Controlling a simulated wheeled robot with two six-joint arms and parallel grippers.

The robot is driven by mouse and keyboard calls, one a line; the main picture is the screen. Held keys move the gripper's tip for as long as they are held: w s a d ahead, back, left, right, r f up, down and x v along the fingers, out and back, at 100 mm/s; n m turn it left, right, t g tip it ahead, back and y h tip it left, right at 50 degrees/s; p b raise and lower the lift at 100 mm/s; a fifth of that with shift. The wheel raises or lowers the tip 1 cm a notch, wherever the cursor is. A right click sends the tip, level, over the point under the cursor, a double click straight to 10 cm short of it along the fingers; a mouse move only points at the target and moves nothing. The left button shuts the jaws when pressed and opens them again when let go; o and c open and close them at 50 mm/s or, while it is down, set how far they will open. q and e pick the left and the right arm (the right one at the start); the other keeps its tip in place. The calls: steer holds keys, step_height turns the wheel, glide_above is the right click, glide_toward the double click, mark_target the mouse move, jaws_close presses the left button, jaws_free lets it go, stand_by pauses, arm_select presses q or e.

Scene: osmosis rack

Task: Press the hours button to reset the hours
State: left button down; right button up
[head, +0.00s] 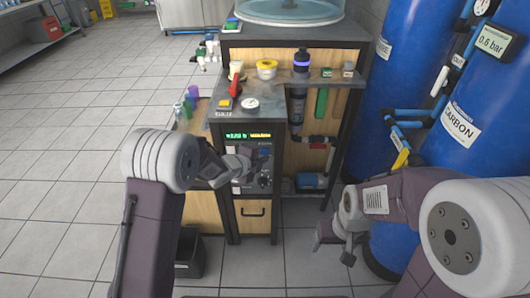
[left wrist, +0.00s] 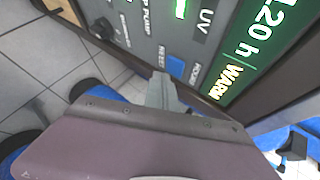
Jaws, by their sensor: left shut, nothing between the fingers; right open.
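The control panel (head: 250,170) is on the front of the cabinet, partly covered by my left gripper in the head view. In the left wrist view, the blue hours button (left wrist: 176,67) sits beside a "RESET" label, near the green display (left wrist: 262,40) reading "20 h" and "WARN"; its leading digits are cut off. My left gripper (head: 262,166) is shut and empty at the panel. Its fingertips (left wrist: 160,78) appear just beside the hours button; I cannot tell whether they touch it. My right gripper (head: 334,248) is open and empty, low to the right of the cabinet.
Blue tanks (head: 460,110) with pipes stand at the right. The countertop (head: 215,112) holds a red-handled item, yellow tape and small parts. A dark bin (head: 190,255) stands on the floor below left. The tiled floor (head: 80,130) at the left is clear.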

stand_by(0.8)
arm_select(q)
steer(key=shift+w, duration=0.4)
steer(key=shift+w+p, duration=0.35)
steer(key=shift+w, duration=0.05)
stand_by(0.4)
steer(key=shift+s+b, duration=0.55)
steer(key=shift+s, duration=0.25)
